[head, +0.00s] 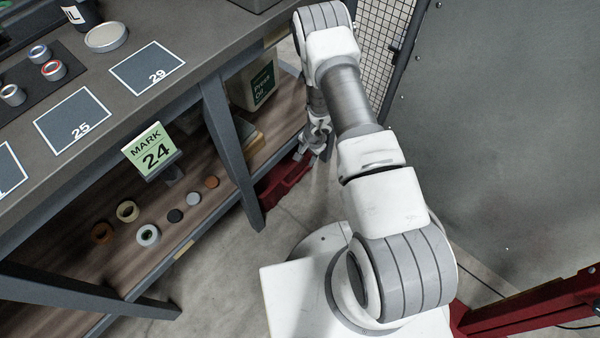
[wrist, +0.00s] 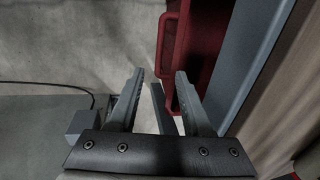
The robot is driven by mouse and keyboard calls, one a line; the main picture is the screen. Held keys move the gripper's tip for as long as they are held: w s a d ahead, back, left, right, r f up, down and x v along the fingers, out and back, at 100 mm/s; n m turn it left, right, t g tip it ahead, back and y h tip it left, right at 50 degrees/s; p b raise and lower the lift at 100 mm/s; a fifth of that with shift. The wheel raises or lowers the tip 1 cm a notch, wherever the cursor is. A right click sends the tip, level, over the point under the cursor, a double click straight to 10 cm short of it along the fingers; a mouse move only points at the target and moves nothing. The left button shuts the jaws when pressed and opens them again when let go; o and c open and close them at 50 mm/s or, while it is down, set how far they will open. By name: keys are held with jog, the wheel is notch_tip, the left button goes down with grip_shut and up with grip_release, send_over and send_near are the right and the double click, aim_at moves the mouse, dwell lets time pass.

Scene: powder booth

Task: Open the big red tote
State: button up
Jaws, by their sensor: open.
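The big red tote (head: 282,188) is on the floor at the right end of the workbench, partly hidden behind a bench leg and my arm. In the wrist view the red tote (wrist: 208,45) is at upper centre-right, with a raised rim or handle-like edge (wrist: 170,48) along its left side. My gripper (head: 318,150) hangs low by the tote in the head view. In the wrist view my gripper (wrist: 160,75) is open, its fingertips near the tote's left edge; I see nothing clearly held. Whether they touch, I cannot tell. The tote's lid state is unclear.
The workbench (head: 125,95) stands left, with a grey leg (head: 232,150) close to the tote. Its lower shelf (head: 105,205) holds rings, discs and a green-labelled box (head: 255,82). A grey panel (head: 500,130) stands right. A red frame (head: 530,310) is at lower right.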

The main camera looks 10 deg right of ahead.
aim_at(299, 174)
jog(key=f+b, duration=0.1)
jog(key=f, duration=0.3)
jog(key=w+a+f+b, duration=0.1)
jog(key=f+b, duration=0.1)
jog(key=f, duration=0.3)
jog(key=w+f+b, duration=0.1)
jog(key=f+b, duration=0.1)
jog(key=f, duration=0.3)
jog(key=shift+w+a+f, duration=0.1)
jog(key=shift+a+f, duration=0.15)
jog(key=shift+a, duration=0.05)
grip_shut()
dwell(0.6)
